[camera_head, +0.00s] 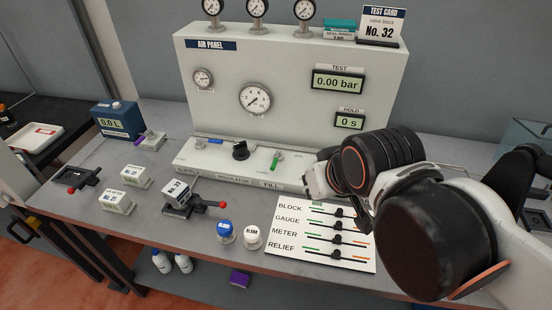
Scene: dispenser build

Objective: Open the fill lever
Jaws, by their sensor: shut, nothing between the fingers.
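The fill lever (276,160) has a green handle. It stands on the light ledge at the front of the air panel, above the FILL label (271,186). Its handle tip points up and slightly right. My gripper (316,178) is just right of the lever, partly hidden behind my own arm links. It looks shut and empty, with a gap showing between it and the green handle. The test display (338,82) reads 0.00 bar and the hold display (349,121) reads 0 s.
Left of the lever are a black regulator knob (240,150) and a blue-handled lever (215,141). In front lie a block in a clamp (177,193), blue and white capped jars (225,232), and a white slider board (290,257). My arm covers the right side.

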